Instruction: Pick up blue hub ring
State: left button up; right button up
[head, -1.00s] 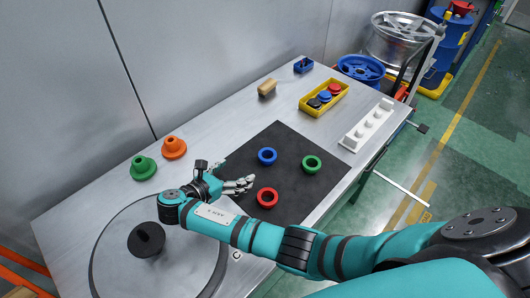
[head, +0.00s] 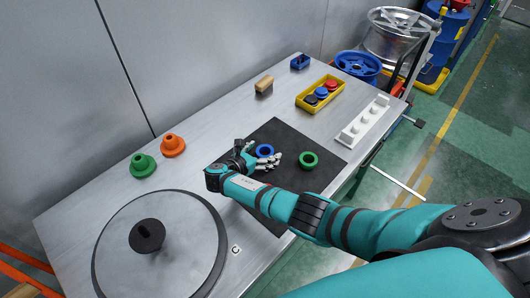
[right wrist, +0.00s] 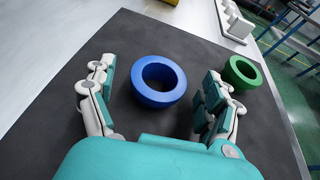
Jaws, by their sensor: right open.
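The blue hub ring (head: 265,151) lies flat on the black mat (head: 270,134). It also shows in the right wrist view (right wrist: 159,82), centred ahead of my palm. My right gripper (head: 262,158) is low over the mat at the ring. In the right wrist view its two fingers (right wrist: 158,92) are spread apart, one on each side of the blue ring, with gaps to it. The gripper is open and empty. A green ring (head: 309,160) lies to the right on the mat; it also shows in the right wrist view (right wrist: 242,71). My left gripper is not in view.
A yellow bin (head: 320,93) holding red, blue and black pieces stands behind the mat. A white pegged block (head: 363,122) is at the right edge. Green (head: 142,165) and orange (head: 172,145) spindles and a large round disc (head: 185,250) stand left.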

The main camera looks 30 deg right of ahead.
jog(key=shift+w+d+f, duration=0.1)
jog(key=shift+d, duration=0.1)
jog(key=c, duration=0.8)
jog(key=shift+c, duration=0.3)
jog(key=shift+a, duration=0.1)
